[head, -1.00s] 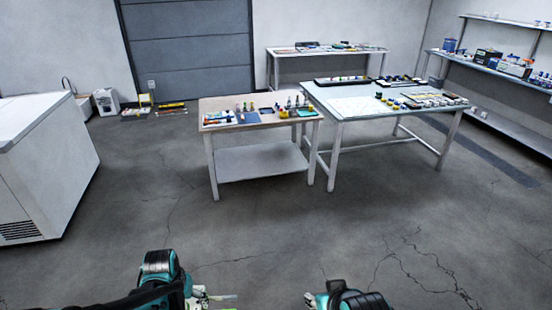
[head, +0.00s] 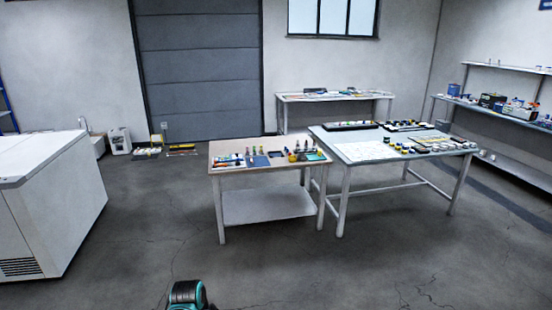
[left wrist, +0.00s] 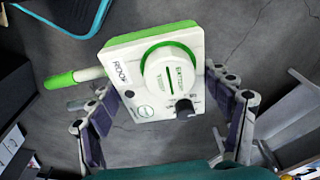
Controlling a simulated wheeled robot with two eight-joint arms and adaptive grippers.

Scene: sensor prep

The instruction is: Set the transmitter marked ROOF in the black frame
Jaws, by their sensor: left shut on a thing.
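The transmitter (left wrist: 125,83) is a white box with a green edge, a round dial, a dark knob and a green-and-white stub at its left side. Its face reads ROOF. My left gripper (left wrist: 165,108) is shut on it, one finger at each side, above the grey floor. In the head view only a teal and black part of my left arm shows at the bottom edge. A small dark-edged rectangle (head: 277,154) lies on the nearer table; it is too small to tell whether it is the black frame. My right gripper is out of view.
The wooden-topped table (head: 226,161) carries tools, bottles and a blue mat. A grey table (head: 325,138) with trays and small parts stands right beside it. A white chest (head: 60,210) stands at the left. The floor before the tables is clear.

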